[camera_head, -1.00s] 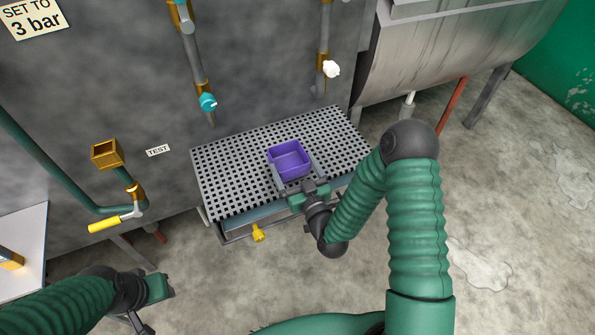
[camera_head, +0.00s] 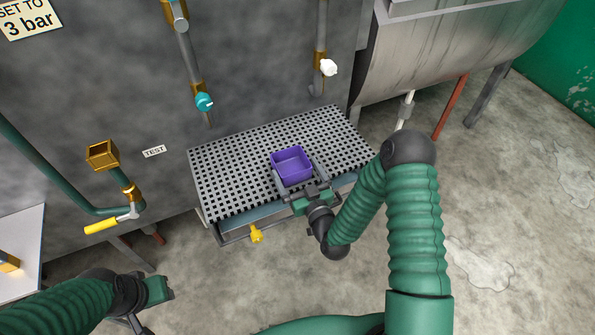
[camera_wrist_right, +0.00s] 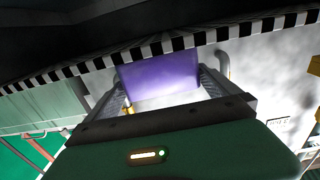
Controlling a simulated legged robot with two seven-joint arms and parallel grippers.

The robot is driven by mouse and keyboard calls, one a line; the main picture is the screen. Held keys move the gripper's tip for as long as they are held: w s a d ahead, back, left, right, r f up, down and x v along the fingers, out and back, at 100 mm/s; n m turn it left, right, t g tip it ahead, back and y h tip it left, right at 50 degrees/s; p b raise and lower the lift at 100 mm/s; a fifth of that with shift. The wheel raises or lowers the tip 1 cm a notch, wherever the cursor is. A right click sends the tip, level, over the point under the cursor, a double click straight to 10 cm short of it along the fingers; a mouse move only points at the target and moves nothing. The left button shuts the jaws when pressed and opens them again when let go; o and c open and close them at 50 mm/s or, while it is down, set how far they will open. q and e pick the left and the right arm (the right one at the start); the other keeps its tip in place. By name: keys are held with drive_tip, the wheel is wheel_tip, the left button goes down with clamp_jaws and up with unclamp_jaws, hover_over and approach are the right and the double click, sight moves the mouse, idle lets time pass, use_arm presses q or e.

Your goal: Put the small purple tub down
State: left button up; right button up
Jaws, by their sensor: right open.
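The small purple tub (camera_head: 291,166) is upright over the front right part of the perforated grate (camera_head: 225,165). It appears to rest on the grate, though its underside is hidden. My right gripper (camera_head: 296,172) is open, with one finger along each side of the tub. In the right wrist view the tub (camera_wrist_right: 160,78) shows between the two spread fingers; whether either touches its walls I cannot tell. My left gripper (camera_head: 152,305) is low at the left, away from the grate, and its jaws are not clear.
A teal-knobbed tap (camera_head: 204,102) and a white-knobbed tap (camera_head: 328,67) hang above the grate's back. A yellow valve (camera_head: 256,234) sits under its front edge. A steel drum (camera_head: 455,50) stands at the right. The grate's left part is clear.

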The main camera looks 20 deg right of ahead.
drive_tip(key=shift+s+a+r, duration=0.2)
drive_tip(key=s, duration=1.2)
wheel_tip(320, 180, down, 5)
drive_tip(key=w+a+n+g+y, duration=0.25)
drive_tip(key=n+g, duration=0.25)
drive_tip(key=g, duration=0.3)
use_arm(q)
drive_tip(key=shift+a+r, duration=0.2)
drive_tip(key=shift+r, duration=0.1)
use_arm(e)
drive_tip(key=s+r+m+g+h, duration=0.2)
drive_tip(key=s+r+m+g, duration=0.3)
drive_tip(key=s, duration=0.7)
wheel_tip(320, 180, up, 3)
drive_tip(key=shift+r+g, duration=0.1)
drive_tip(key=shift+g, duration=1.1)
use_arm(q)
drive_tip(key=shift+p, duration=0.3)
use_arm(e)
drive_tip(key=shift+h, duration=0.25)
